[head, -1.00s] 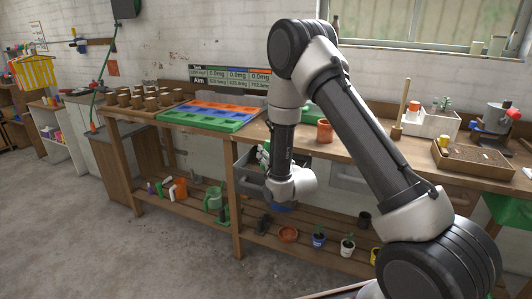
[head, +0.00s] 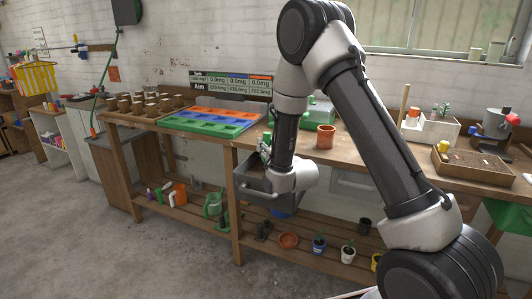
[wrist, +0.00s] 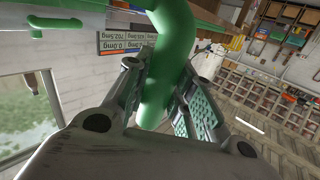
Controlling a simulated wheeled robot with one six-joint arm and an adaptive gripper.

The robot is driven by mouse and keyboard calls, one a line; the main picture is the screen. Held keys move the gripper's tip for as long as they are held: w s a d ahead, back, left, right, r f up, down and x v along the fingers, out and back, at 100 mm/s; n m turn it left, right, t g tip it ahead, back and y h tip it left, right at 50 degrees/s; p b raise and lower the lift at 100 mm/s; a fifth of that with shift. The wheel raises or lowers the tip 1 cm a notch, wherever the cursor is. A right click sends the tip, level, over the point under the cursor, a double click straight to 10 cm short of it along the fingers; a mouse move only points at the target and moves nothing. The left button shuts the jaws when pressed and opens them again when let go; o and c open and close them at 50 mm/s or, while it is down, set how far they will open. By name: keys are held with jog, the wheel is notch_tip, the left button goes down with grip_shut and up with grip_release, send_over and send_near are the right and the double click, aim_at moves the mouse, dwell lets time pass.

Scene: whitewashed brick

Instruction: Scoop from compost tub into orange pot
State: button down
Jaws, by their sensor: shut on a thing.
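In the wrist view my gripper (wrist: 157,85) has its fingers on either side of a thick curved green handle (wrist: 176,35) and is shut on it. What the handle belongs to is not clear. In the head view my gripper is mostly hidden by my wrist, with a bit of green (head: 266,142) showing beside it, above a grey open drawer or bin (head: 262,190) at the bench front. An orange pot (head: 325,137) stands upright on the bench, right of my wrist. I cannot tell for sure which container is the compost tub; its contents are not visible.
Blue, orange and green seed trays (head: 212,122) lie on the bench to the left, near several small brown pots (head: 150,102). A soil-filled wooden tray (head: 470,172) sits on the right. The lower shelf holds a terracotta dish (head: 288,241) and potted plants. Floor at left is clear.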

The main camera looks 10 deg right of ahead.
jog(key=shift+n, duration=0.9)
jog(key=shift+r, duration=3.7)
